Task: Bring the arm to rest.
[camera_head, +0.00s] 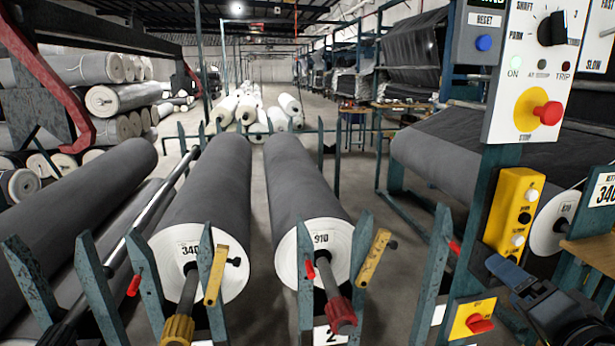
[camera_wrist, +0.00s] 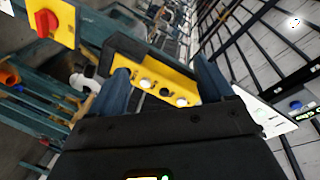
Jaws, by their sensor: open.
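My gripper (camera_head: 503,270) is at the lower right of the head view, in front of the green post and just below the yellow button box (camera_head: 513,213). In the wrist view my gripper (camera_wrist: 162,78) shows two blue fingers spread apart with nothing held between them. The yellow button box (camera_wrist: 150,77) with white and black buttons lies beyond and between the fingers. I cannot tell whether a finger touches it.
A white control panel (camera_head: 530,75) with a red stop knob is above, and a yellow box with a red switch (camera_head: 478,320) is below. Two grey rolls (camera_head: 212,180) (camera_head: 300,180) lie between green uprights at centre.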

